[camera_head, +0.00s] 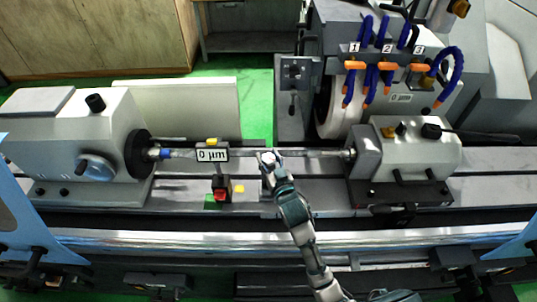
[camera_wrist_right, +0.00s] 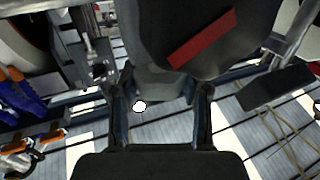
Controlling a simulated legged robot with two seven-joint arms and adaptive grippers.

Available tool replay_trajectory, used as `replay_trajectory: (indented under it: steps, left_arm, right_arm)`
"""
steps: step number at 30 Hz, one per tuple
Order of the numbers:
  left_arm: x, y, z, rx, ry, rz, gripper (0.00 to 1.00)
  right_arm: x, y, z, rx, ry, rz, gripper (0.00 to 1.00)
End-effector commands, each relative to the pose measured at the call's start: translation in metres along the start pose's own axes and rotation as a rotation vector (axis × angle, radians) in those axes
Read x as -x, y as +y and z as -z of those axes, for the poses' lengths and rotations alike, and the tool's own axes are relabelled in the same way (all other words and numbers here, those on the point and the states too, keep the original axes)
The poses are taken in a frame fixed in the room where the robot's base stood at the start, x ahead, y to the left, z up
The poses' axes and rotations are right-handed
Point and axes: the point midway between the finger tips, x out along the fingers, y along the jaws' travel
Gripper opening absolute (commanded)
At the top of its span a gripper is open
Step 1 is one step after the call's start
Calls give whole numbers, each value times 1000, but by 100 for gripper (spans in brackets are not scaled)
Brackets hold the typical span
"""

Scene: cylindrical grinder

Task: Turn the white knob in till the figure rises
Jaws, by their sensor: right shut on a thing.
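My right gripper (camera_head: 270,163) reaches up from the bottom to the small rest in front of the shaft. It is shut at the white knob (camera_head: 268,156), which is mostly covered by the fingers. In the right wrist view the two fingers (camera_wrist_right: 160,108) stand on either side of a grey part, with a small white spot (camera_wrist_right: 139,106) between them. My left gripper is not in view.
The grey headstock (camera_head: 60,135) is at the left and the tailstock (camera_head: 425,150) at the right, with the shaft between. The grinding wheel (camera_head: 335,108) and blue coolant hoses (camera_head: 364,35) are behind. A red-and-black gauge base (camera_head: 221,190) stands close left of my gripper.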

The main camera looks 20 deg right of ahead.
Motion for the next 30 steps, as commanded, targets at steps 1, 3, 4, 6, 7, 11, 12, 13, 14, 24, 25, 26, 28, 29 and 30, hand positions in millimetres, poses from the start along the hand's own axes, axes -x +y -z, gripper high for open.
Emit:
replay_trajectory:
  steps: [1,3,4,6,7,11,12,13,14,24,25,26,28,29,30]
  left_arm:
    - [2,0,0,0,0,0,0]
    - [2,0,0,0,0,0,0]
    - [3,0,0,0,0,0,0]
    - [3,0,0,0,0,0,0]
    - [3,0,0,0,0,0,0]
    - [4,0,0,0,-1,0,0]
    - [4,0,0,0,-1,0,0]
    - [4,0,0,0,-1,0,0]
    - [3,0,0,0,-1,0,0]
    - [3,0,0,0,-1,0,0]
    - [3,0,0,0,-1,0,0]
    - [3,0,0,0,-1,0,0]
    - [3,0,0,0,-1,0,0]
    - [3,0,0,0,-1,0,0]
    - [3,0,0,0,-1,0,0]
  right_arm:
    - [0,-1,3,-4,6,-18,11]
    - [0,0,3,-3,7,-39,11]
    - [0,0,3,-2,7,-47,11]
    - [0,0,3,-2,8,-60,11]
    - [0,0,3,0,9,-64,11]
    - [0,0,4,0,10,-73,11]
    - [0,0,4,1,10,-73,11]
    - [0,0,4,1,10,-74,11]
    - [0,0,4,1,11,-74,11]
    - [0,0,3,1,9,-72,72]
    - [0,0,3,1,9,-72,72]
    - [0,0,3,1,8,-72,72]
    - [0,0,2,1,7,-72,72]
    - [0,0,2,1,7,-72,72]
    - [0,0,2,1,7,-72,72]
